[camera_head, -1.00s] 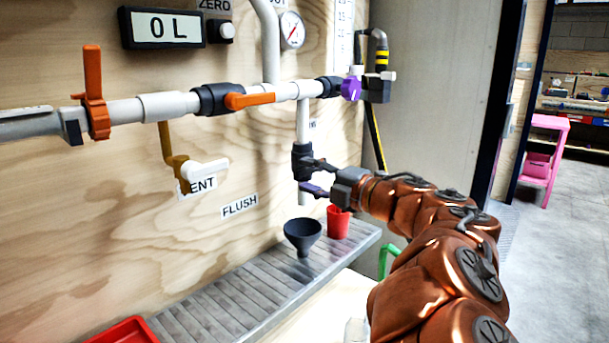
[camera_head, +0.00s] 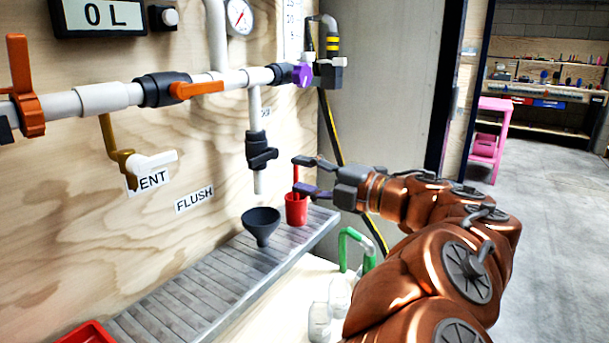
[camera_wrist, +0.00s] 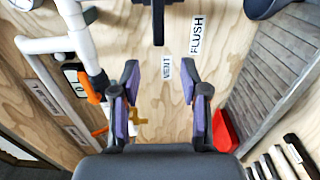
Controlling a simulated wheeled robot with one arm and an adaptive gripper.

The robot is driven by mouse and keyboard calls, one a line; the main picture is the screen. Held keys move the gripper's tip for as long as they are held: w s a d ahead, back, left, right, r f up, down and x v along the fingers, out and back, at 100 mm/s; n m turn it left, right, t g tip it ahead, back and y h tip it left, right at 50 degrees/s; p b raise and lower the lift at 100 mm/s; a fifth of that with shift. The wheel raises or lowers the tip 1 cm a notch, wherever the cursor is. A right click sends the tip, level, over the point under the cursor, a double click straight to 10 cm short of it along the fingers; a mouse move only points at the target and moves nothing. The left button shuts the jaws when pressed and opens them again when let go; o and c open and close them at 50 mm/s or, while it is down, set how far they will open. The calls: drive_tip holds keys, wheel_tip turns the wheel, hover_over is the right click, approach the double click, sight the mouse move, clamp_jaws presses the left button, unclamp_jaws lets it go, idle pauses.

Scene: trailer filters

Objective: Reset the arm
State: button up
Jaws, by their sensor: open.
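My copper arm reaches in from the lower right in the head view. My gripper (camera_head: 305,176) is open and empty, in front of and to the right of the black valve (camera_head: 261,152) on the vertical drain pipe. Its fingers appear over the red cup (camera_head: 296,209) in the picture, and I cannot tell how far apart they are in depth. In the wrist view my gripper (camera_wrist: 160,85) shows two spread fingers with purple pads and nothing between them. The wooden panel (camera_wrist: 160,120) with its VENT and FLUSH labels lies beyond them.
A black funnel (camera_head: 261,224) and the cup stand on the grey slatted shelf (camera_head: 190,290). Pipes with an orange-handled valve (camera_head: 197,89) and a purple knob (camera_head: 302,75) run along the panel. A green bent tube (camera_head: 346,250) and clear bottles are near my arm. Open floor (camera_head: 560,230) lies right.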

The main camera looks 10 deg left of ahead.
drive_tip(key=w+d+r+m+t+h+p, duration=0.3)
drive_tip(key=d+r+m+t+h+p, duration=0.15)
drive_tip(key=d+r, duration=0.3)
drive_tip(key=w+d+r+m+t+h+p, duration=0.3)
drive_tip(key=d+r+m+t+p, duration=0.15)
drive_tip(key=d+r+t, duration=0.35)
drive_tip(key=s+d+r+m+g+h+p, duration=0.2)
drive_tip(key=d+m+h+p, duration=0.2)
drive_tip(key=d+m+h, duration=0.4)
drive_tip(key=s+d+r+m+g+h+p, duration=0.1)
drive_tip(key=s+d+r+m+h+p, duration=0.1)
drive_tip(key=d+m+h+p, duration=0.5)
drive_tip(key=s+d+f+m+g+y+p, duration=0.1)
drive_tip(key=s+d+f+m+g+p, duration=0.5)
drive_tip(key=s+f+g, duration=0.5)
drive_tip(key=s+a+g+y+p, duration=0.2)
drive_tip(key=s+a+g+p, duration=0.2)
drive_tip(key=s, duration=0.9)
drive_tip(key=s+a+g+y+p, duration=0.3)
drive_tip(key=s+a, duration=0.4)
drive_tip(key=s, duration=0.6)
drive_tip(key=shift+s+a+f+m+g+p, duration=0.3)
drive_tip(key=shift+f+m+g+p, duration=0.2)
drive_tip(key=shift+p, duration=0.6)
